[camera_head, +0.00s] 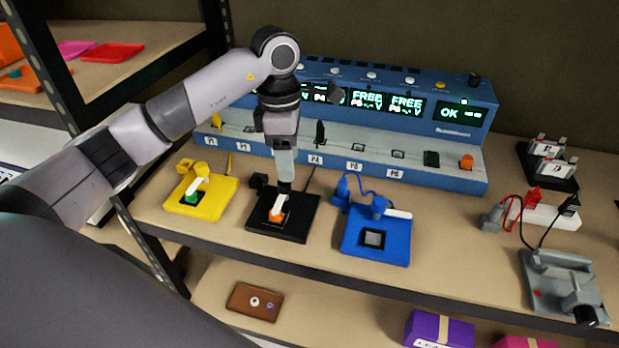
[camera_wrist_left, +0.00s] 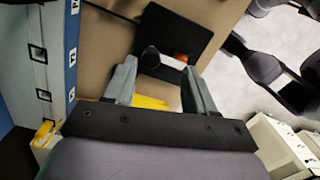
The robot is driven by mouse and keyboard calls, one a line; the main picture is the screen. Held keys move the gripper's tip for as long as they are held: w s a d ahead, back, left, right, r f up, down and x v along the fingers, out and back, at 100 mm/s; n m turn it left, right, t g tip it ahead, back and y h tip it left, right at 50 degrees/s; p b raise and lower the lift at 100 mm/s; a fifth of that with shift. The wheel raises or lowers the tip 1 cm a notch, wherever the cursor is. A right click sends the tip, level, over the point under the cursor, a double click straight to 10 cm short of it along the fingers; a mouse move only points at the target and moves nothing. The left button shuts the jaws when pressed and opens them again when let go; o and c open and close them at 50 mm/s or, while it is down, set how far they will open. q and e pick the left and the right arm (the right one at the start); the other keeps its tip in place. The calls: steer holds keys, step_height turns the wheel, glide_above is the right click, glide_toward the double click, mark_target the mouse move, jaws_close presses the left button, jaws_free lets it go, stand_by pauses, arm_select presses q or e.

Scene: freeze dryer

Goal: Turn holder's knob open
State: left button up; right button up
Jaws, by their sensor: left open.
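Three holders stand on the bench: a yellow one (camera_head: 216,207), a black one (camera_head: 300,222) and a blue one (camera_head: 375,245). The black holder has an orange part (camera_head: 277,215) on its plate. My left gripper (camera_head: 284,188) points down over this holder and hides part of it. In the left wrist view my left gripper (camera_wrist_left: 160,78) is open. Beyond and between its fingers lie the black holder's plate (camera_wrist_left: 190,28), a dark round knob-like part (camera_wrist_left: 150,57), a pale bar and the orange part (camera_wrist_left: 181,58). Whether the fingers touch anything is unclear. My right gripper is not in view.
A blue instrument (camera_head: 440,175) with lit displays stands behind the holders. A grey device (camera_head: 560,275) with cables lies at the right. A brown object (camera_head: 255,302) and a purple box (camera_head: 440,328) are on the lower shelf. Bare bench shows right of the blue holder.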

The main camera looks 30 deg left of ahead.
mark_target(280, 196)
arm_select(q)
steer(key=shift+w+a+r+y, duration=0.2)
steer(key=shift+a+r+y, duration=0.1)
steer(key=shift+a, duration=0.2)
steer(key=shift+a+f, duration=0.1)
steer(key=shift+f, duration=0.1)
step_height(280, 196, down, 7)
steer(key=shift+r, duration=0.2)
jaws_close()
